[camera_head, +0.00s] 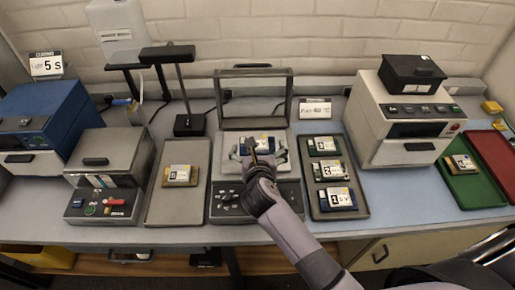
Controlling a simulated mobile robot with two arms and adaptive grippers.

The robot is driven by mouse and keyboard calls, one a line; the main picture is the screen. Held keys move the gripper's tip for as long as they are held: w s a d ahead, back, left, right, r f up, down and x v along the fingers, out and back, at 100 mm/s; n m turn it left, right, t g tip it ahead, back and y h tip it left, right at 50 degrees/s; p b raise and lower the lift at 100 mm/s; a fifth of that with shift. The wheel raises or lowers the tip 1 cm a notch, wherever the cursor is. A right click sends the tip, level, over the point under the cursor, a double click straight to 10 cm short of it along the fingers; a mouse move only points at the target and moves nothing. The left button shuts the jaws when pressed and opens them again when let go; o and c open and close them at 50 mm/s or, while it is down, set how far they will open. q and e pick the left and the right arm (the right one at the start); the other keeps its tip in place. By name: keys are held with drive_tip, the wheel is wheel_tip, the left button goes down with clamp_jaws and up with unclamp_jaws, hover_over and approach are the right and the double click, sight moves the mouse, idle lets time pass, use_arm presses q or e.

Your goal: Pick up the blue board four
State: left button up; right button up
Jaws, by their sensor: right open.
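My right gripper (251,150) is open over the light fixture (281,166) at the middle of the bench, reaching in from below. A board (267,141) with a white label and blue edges sits in this fixture, partly hidden by my gripper; I cannot tell whether they touch. Another blue board (338,198) lies at the near end of the dark tray (352,213) to the right, below two greener boards, the middle one (332,171) and the far one (324,146). The label digits are too small to read surely. My left gripper is not in view.
A grey tray (160,214) with a yellowish board (181,176) lies left of the fixture. A raised frame (289,99) stands behind the fixture. A white machine (376,120) and green tray (477,190) stand right. Blue mat (400,195) is clear.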

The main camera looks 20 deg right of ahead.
drive_tip(key=x, duration=0.1)
drive_tip(key=b+x, duration=0.1)
drive_tip(key=x, duration=0.1)
drive_tip(key=shift+s+f, duration=0.1)
drive_tip(key=shift+f, duration=0.2)
drive_tip(key=shift+w, duration=0.3)
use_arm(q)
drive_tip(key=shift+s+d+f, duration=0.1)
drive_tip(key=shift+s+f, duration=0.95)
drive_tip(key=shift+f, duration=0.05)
use_arm(e)
drive_tip(key=shift+s+r, duration=0.1)
drive_tip(key=shift+s, duration=0.05)
drive_tip(key=shift+c, duration=0.8)
drive_tip(key=c, duration=0.5)
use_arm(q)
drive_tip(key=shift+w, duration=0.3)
use_arm(e)
drive_tip(key=c, duration=0.7)
